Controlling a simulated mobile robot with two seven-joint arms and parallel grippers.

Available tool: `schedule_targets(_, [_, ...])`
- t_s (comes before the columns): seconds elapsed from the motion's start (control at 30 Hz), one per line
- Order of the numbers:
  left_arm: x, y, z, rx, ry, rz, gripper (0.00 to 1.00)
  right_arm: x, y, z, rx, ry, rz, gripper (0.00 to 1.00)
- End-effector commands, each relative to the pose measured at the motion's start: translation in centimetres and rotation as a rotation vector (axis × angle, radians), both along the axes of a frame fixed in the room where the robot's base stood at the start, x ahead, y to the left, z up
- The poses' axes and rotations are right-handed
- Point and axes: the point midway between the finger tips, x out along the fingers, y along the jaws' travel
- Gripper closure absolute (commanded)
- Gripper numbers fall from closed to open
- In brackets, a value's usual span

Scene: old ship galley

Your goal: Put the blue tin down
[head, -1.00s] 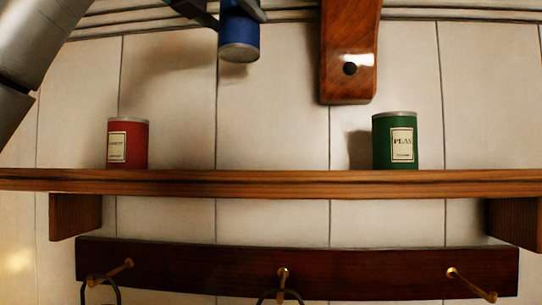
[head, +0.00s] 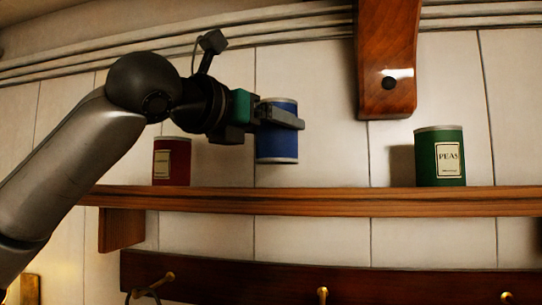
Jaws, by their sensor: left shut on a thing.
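The blue tin (head: 277,146) is upright in the head view, above the wooden shelf (head: 330,202), with a visible gap between its bottom and the shelf. My left gripper (head: 282,117) is shut on the blue tin near its upper part, reaching in from the left. The tin's label, if it has one, does not show. My right gripper is not in view.
A green tin (head: 440,157) labelled PEAS stands to the right. A wooden post (head: 387,60) hangs above the shelf. Brass hooks (head: 322,296) sit below. The shelf between red and green tins is clear.

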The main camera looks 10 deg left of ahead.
Motion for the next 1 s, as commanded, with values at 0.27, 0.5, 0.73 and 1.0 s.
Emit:
schedule_targets(0.27, [0.0,0.1,-2.3,0.0,-0.002,0.001,1.0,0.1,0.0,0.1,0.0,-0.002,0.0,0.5])
schedule_targets(0.5, [-0.1,0.0,-4.6,-0.001,-0.005,-0.001,1.0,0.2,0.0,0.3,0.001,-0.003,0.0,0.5])
schedule_targets(0.73, [-0.1,0.0,-4.6,-0.002,-0.006,0.0,1.0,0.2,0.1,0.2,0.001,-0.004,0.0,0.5])
schedule_targets(1.0, [0.0,0.0,-5.1,0.0,-0.001,0.0,0.0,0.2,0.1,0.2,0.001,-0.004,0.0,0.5])
